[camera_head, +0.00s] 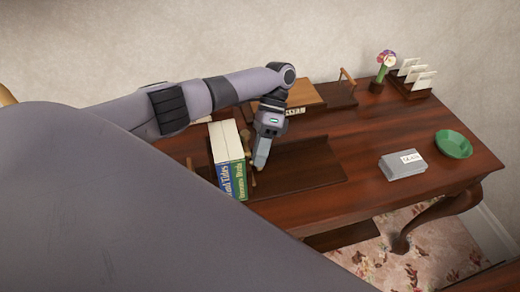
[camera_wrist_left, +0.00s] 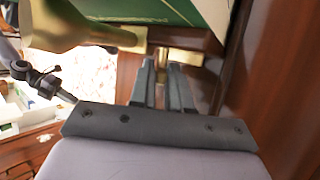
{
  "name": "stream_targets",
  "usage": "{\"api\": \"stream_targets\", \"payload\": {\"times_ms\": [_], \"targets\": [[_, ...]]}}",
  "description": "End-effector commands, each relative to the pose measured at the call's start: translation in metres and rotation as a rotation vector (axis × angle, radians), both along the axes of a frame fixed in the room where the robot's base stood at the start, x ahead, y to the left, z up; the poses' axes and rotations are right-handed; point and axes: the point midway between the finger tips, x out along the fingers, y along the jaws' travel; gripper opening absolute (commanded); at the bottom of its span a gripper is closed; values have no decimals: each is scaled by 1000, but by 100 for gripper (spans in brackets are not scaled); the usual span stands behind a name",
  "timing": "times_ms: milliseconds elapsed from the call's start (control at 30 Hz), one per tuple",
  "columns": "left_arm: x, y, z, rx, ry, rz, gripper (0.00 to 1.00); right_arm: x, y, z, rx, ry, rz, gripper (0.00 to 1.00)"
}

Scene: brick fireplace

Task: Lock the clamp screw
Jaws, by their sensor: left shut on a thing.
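My left gripper (camera_head: 259,166) points down beside the books, over the dark wooden tray on the desk. In the left wrist view its two fingers (camera_wrist_left: 163,88) are close together, with a narrow brass part (camera_wrist_left: 160,95) between them. This looks like the clamp screw, and the gripper is shut on it. A larger rounded brass piece (camera_wrist_left: 75,30) lies at upper left. In the head view only small brass bits (camera_head: 247,140) show by the gripper; the rest is hidden. My right gripper is not in view.
Upright books (camera_head: 229,160) stand close left of the gripper. The dark tray (camera_head: 310,168) extends right. The desk (camera_head: 370,135) has clear room between.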

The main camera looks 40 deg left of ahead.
Motion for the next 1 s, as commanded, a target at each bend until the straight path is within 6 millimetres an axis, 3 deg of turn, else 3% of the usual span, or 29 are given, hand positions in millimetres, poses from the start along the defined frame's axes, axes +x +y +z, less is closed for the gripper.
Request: {"api": "stream_targets", "payload": {"times_ms": [367, 400, 433, 767, 1000], "targets": [[0, 1, 1, 1, 2, 0, 0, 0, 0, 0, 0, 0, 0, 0], [0, 1, 1, 1, 2, 0, 30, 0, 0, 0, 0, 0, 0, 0], [0, 1, 1, 1, 2, 0, 38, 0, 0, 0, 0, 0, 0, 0], [1, 1, 1, 0, 1, 0, 38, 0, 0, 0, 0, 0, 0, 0], [14, 3, 17, 1, -1, 0, 38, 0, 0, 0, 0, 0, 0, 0]]}}
